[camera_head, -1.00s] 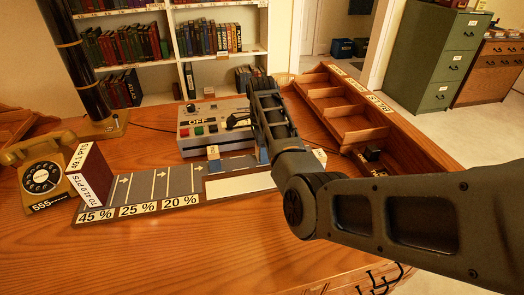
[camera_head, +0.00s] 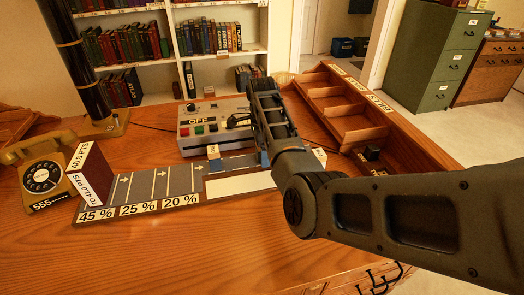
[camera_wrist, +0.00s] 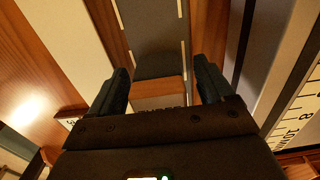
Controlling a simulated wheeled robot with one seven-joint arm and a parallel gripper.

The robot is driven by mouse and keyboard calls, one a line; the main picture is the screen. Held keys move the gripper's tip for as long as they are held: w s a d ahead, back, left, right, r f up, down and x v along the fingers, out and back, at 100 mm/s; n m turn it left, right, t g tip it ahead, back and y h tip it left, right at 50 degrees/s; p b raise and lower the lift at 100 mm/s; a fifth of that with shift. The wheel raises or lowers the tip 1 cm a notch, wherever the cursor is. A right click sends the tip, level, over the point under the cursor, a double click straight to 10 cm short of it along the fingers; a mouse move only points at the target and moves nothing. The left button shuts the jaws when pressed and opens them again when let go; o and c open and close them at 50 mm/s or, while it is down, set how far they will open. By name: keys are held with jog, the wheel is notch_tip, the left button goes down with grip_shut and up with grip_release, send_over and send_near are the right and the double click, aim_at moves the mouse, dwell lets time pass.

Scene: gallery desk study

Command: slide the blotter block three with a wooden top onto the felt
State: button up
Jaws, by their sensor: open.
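My gripper (camera_wrist: 161,66) is open in the wrist view, with one dark finger at each side. In the head view, the grey felt (camera_head: 150,184) forms marked lanes on a board, left of my arm. My gripper is mostly hidden there behind my arm.
A grey box with buttons (camera_head: 215,125) stands behind the board. A dark red box with a points label (camera_head: 92,175) and a telephone (camera_head: 40,177) stand at left. A wooden tray (camera_head: 335,105) lies at right. The front desk is clear.

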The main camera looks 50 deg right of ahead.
notch_tip(320, 180, up, 7)
jog(key=shift+r, duration=0.4)
